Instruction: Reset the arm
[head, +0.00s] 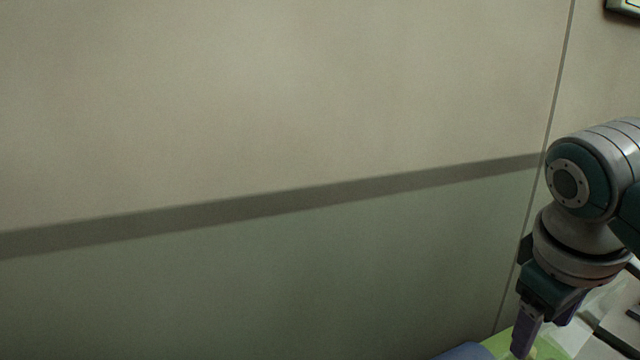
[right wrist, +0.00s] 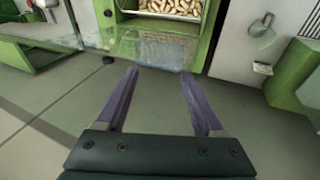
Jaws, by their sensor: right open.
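My right arm comes in at the right edge of the head view, with my right gripper (head: 542,336) pointing down at the lower right. In the right wrist view, the two purple fingers of the right gripper (right wrist: 160,76) are spread apart with nothing between them. Grey floor shows beyond and between the fingers. My left gripper is in neither view.
In the right wrist view, a green-framed bin (right wrist: 128,20) of cork stoppers (right wrist: 172,7) stands at the top. Green and white equipment stands on both sides. A large plain wall (head: 270,110) with a dark stripe fills most of the head view.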

